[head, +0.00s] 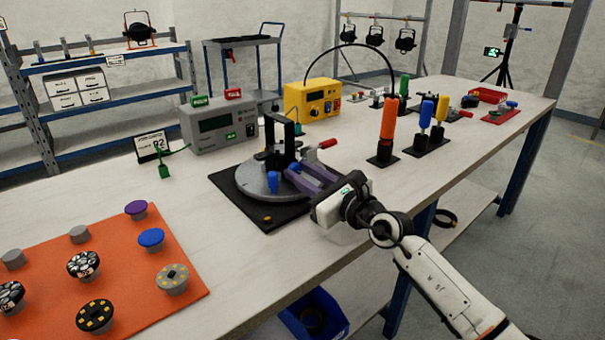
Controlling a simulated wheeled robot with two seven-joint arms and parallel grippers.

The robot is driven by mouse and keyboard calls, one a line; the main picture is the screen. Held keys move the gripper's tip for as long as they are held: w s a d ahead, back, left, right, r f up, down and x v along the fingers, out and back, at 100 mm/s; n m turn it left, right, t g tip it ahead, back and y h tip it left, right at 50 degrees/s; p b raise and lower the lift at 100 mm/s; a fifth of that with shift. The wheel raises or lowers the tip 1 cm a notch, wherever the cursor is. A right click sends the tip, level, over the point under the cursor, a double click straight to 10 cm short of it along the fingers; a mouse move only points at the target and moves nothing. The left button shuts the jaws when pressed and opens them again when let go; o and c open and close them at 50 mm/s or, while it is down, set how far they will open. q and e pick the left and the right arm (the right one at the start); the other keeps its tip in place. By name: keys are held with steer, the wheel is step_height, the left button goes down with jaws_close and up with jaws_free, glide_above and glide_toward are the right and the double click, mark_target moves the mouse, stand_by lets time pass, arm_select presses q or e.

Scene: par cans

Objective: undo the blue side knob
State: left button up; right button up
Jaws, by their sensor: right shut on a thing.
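A grey round turntable (252,183) sits on a black base plate (265,212) on the workbench. A black upright bracket (291,135) stands on it. A blue part (273,184) shows at the turntable's front. My right gripper (293,172), with purple fingers, reaches in from the right over the turntable. It is shut on what looks like the blue side knob (294,167), beside the bracket. The fingers hide most of this knob, so its seating cannot be told. A red handle (325,144) stands just behind the fingers. My left gripper is not in view.
An orange mat (190,262) with several round knobs lies at the front left. A grey meter box (222,130) and a yellow box (312,100) stand behind the turntable. Orange, blue and yellow upright handles (388,120) stand to the right.

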steer(key=o, duration=0.8)
steer(key=p+v, duration=0.3)
steer(key=v, duration=0.7)
steer(key=shift+s, duration=0.1)
